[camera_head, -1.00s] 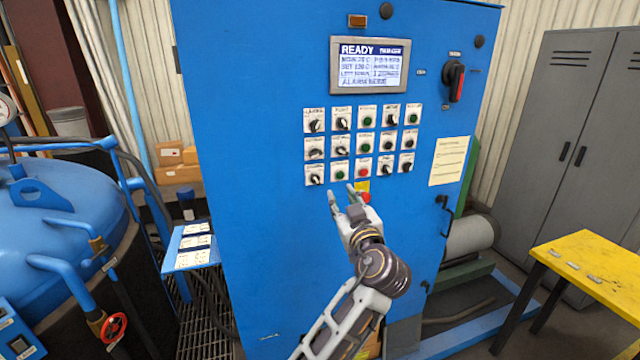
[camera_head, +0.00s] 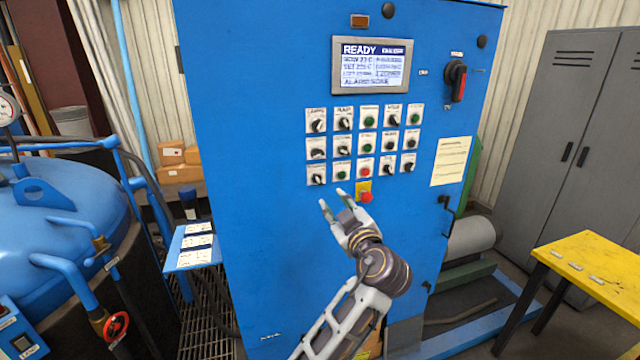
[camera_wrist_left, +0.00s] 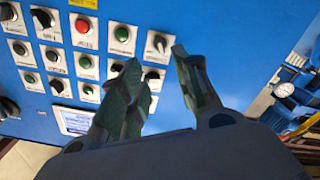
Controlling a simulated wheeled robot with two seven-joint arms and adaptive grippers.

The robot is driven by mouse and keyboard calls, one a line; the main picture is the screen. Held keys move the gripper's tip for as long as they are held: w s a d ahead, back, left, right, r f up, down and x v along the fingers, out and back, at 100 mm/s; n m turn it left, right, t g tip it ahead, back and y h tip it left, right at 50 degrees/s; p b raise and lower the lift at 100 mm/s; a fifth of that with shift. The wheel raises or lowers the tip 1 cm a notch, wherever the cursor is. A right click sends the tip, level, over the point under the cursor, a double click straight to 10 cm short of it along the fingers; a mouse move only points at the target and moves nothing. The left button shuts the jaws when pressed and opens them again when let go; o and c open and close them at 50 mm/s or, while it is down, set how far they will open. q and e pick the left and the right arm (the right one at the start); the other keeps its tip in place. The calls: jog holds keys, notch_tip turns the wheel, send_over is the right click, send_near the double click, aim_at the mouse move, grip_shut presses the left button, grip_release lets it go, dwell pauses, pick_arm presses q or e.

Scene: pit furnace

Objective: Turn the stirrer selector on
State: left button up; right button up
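The blue control panel (camera_head: 270,230) carries rows of selectors, push buttons and lamps. Their small labels are too blurred for me to pick out the stirrer selector surely. My left gripper (camera_head: 332,199) is open and empty, just below the bottom row and apart from the panel in the head view. The bottom-left black selector (camera_head: 318,176) is above and slightly left of its fingertips. In the left wrist view, which is upside down, this selector (camera_wrist_left: 159,43) shows between the fingertips of the left gripper (camera_wrist_left: 156,56). My right gripper is in neither view.
A red emergency button (camera_head: 366,196) on a yellow plate sits right of the fingers. A display (camera_head: 372,66) reading READY is above the controls. A blue vessel (camera_head: 60,215) is at left, a yellow table (camera_head: 600,262) at right, and grey lockers (camera_head: 560,120) behind.

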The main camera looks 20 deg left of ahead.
aim_at(319, 181)
pick_arm(q)
jog(key=p+x, duration=0.4)
jog(key=x, duration=0.7)
jog(key=shift+w+a+r, duration=0.15)
jog(key=shift+p+x, duration=0.4)
jog(key=shift+x, duration=0.65)
jog(key=shift+c, duration=0.2)
grip_shut()
